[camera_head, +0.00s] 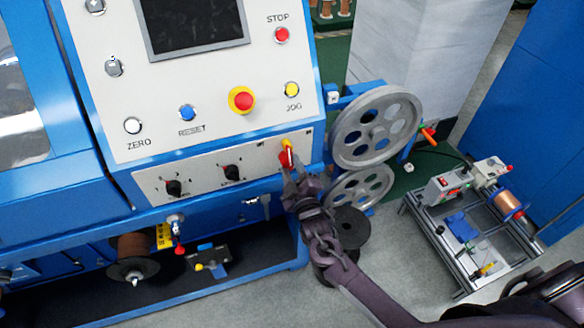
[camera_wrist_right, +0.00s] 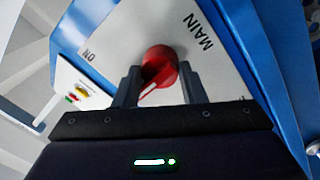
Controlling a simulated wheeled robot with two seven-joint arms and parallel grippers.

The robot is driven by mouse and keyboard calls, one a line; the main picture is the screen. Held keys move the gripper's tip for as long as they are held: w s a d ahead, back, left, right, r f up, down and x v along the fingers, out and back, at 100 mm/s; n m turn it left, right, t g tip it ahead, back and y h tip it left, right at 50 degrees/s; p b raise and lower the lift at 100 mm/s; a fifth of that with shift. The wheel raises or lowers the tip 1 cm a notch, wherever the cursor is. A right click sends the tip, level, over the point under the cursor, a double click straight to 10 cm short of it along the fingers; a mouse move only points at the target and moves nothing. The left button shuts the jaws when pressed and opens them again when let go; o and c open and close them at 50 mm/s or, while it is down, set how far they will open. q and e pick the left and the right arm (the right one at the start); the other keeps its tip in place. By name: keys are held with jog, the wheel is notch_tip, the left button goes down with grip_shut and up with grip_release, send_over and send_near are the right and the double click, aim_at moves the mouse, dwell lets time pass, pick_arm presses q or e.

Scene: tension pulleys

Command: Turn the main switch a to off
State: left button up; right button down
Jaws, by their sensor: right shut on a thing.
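The main switch (camera_head: 286,157) is a red rotary knob on the lower right of the white panel of the blue machine. My right gripper (camera_head: 289,171) reaches up to it from below. In the right wrist view, the red knob (camera_wrist_right: 159,72) sits between the two dark fingers of my right gripper (camera_wrist_right: 160,85), which is shut on it. A white pointer line shows on the knob. The plate around it reads MAIN and ON; no OFF label is readable. My left gripper is not in view.
Two black knobs (camera_head: 231,172) sit left of the switch. Above are a yellow-and-red emergency button (camera_head: 241,99) and a yellow JOG button (camera_head: 291,89). Grey pulley wheels (camera_head: 375,127) stand close to the right. A small bench device (camera_head: 475,220) stands further right.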

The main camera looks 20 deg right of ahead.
jog(key=n, duration=0.3)
jog(key=n+p, duration=0.1)
jog(key=n, duration=0.2)
jog(key=shift+r+n+y, duration=0.2)
jog(key=shift+n+y, duration=0.1)
jog(key=shift+f+n+p, duration=0.1)
jog(key=shift+n+p, duration=0.2)
jog(key=shift+n, duration=1.1)
jog(key=shift+f+n, duration=0.1)
jog(key=shift+n, duration=0.3)
jog(key=shift+s+a, duration=0.1)
jog(key=c, duration=0.9)
grip_release()
jog(key=shift+f, duration=0.1)
jog(key=shift+a, duration=0.1)
